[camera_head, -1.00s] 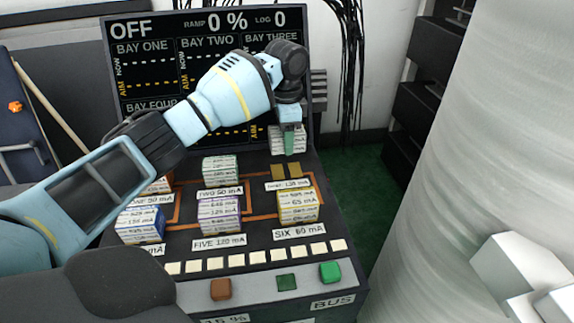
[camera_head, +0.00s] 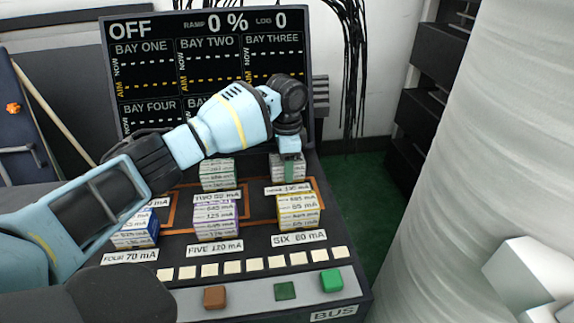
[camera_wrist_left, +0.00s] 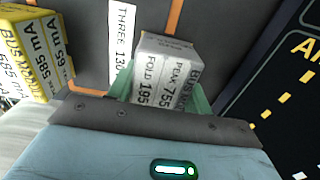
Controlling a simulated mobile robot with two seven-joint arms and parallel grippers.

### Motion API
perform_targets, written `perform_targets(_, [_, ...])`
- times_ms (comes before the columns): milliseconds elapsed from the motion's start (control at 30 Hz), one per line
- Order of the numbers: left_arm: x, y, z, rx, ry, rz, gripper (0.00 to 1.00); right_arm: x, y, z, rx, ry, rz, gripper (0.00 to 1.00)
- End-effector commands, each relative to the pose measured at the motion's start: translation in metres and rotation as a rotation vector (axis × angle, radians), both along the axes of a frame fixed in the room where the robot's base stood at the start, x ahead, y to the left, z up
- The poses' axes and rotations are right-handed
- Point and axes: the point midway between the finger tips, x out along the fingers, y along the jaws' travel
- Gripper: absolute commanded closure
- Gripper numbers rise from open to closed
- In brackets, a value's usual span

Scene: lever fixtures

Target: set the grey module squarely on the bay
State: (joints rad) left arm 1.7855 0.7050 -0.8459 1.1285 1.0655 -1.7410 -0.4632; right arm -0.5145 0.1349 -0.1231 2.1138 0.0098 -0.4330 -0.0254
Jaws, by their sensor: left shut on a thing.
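The grey module (camera_head: 277,171) is at bay three, behind the label reading THREE 130 mA (camera_head: 289,189). My left gripper (camera_head: 290,170) is shut on it from above, with green fingers on its sides. In the left wrist view the grey module (camera_wrist_left: 168,62) sits between the green fingers (camera_wrist_left: 160,90), beside the label THREE 130 (camera_wrist_left: 122,40). The module hides the bay's copper pads. I cannot tell whether its underside touches the bay or hangs slightly above it. My right gripper is not in view.
A yellow module (camera_head: 298,211) stands just in front of bay three. A green-white module (camera_head: 217,174) and a purple module (camera_head: 214,211) stand to its left. The screen (camera_head: 205,60) rises behind. Brown and green buttons (camera_head: 331,280) line the front edge.

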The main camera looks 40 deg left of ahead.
Motion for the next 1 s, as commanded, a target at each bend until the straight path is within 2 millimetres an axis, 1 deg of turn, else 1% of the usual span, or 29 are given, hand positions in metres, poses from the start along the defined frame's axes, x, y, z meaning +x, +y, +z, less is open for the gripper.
perform_targets(133, [0.000, 0.000, -0.002, -0.001, 0.001, 0.000, 0.76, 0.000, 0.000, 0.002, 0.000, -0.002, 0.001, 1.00])
perform_targets(167, [0.000, 0.000, -0.002, 0.000, 0.000, 0.000, 0.46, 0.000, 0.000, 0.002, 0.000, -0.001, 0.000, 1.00])
perform_targets(300, [0.000, 0.000, -0.003, 0.000, 0.001, 0.000, 0.28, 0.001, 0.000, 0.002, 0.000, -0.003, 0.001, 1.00])
perform_targets(667, [0.000, 0.000, 0.000, 0.001, -0.001, 0.000, 0.28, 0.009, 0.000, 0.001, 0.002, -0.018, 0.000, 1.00])
perform_targets(767, [0.000, 0.000, 0.014, -0.001, -0.002, 0.000, 0.28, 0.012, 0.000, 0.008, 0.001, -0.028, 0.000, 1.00])
perform_targets(1000, [0.000, 0.000, 0.062, -0.001, -0.004, 0.000, 0.28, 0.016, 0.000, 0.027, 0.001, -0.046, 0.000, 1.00])
